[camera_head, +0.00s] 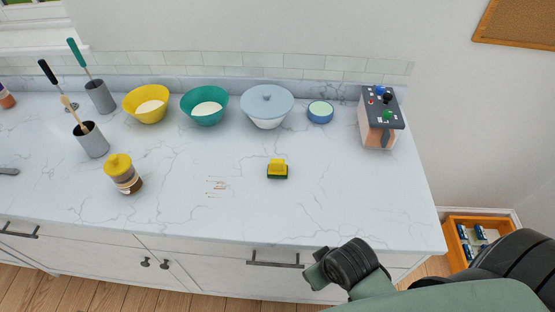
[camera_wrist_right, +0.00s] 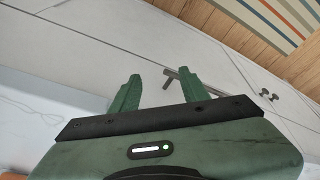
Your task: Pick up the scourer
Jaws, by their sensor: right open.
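The scourer (camera_head: 277,169), yellow on top and dark green below, lies on the white marble countertop (camera_head: 240,225) near its middle. It stands clear of the other items. My right gripper (camera_head: 318,270) is in front of the counter's front edge, to the lower right of the scourer and apart from it. In the right wrist view, my right gripper (camera_wrist_right: 158,90) shows two green fingers spread apart with nothing between them. The scourer does not show in that view. My left gripper is not in either view.
A button box (camera_head: 381,117) stands right. A yellow-capped jar (camera_head: 122,174) stands left. Drawer handles (camera_head: 275,264) protrude below the counter.

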